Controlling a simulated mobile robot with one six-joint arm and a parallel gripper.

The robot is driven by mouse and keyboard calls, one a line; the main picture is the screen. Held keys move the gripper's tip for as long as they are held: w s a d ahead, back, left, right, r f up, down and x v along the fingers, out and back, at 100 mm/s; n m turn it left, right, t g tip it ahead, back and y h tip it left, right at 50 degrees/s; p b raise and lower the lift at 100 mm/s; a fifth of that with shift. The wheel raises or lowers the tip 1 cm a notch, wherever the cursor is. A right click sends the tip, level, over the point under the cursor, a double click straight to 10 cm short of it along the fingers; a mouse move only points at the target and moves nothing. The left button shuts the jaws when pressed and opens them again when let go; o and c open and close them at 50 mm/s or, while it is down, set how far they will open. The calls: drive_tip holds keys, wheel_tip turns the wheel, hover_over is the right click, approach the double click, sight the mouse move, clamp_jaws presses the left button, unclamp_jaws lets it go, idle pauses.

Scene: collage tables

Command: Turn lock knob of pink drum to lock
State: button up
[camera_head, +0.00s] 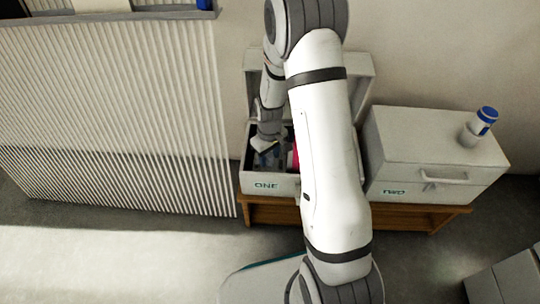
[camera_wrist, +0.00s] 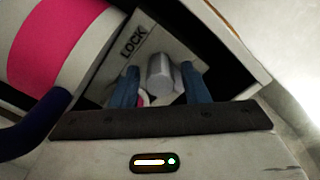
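The pink drum (camera_wrist: 60,42), banded pink and white, fills the left of the wrist view. A pale plate with the printed word LOCK lies beside it and carries a grey faceted lock knob (camera_wrist: 160,78). My gripper (camera_wrist: 161,72) has its two blue fingers on either side of the knob, with a narrow gap visible at the left finger. Contact at the right finger is unclear. In the head view my gripper (camera_head: 266,146) reaches down into the open box marked ONE (camera_head: 262,186), where a bit of pink shows. My arm hides much of that box.
A closed box marked TWO (camera_head: 425,150) stands at right on the wooden bench (camera_head: 420,216), with a blue-and-white bottle (camera_head: 483,124) on its lid. A ribbed panel (camera_head: 110,120) is at left. A dark blue curved part (camera_wrist: 35,128) lies near my gripper in the wrist view.

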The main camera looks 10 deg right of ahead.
drive_tip(key=c, duration=0.7)
drive_tip(key=shift+d, duration=0.15)
drive_tip(key=shift+c, duration=0.6)
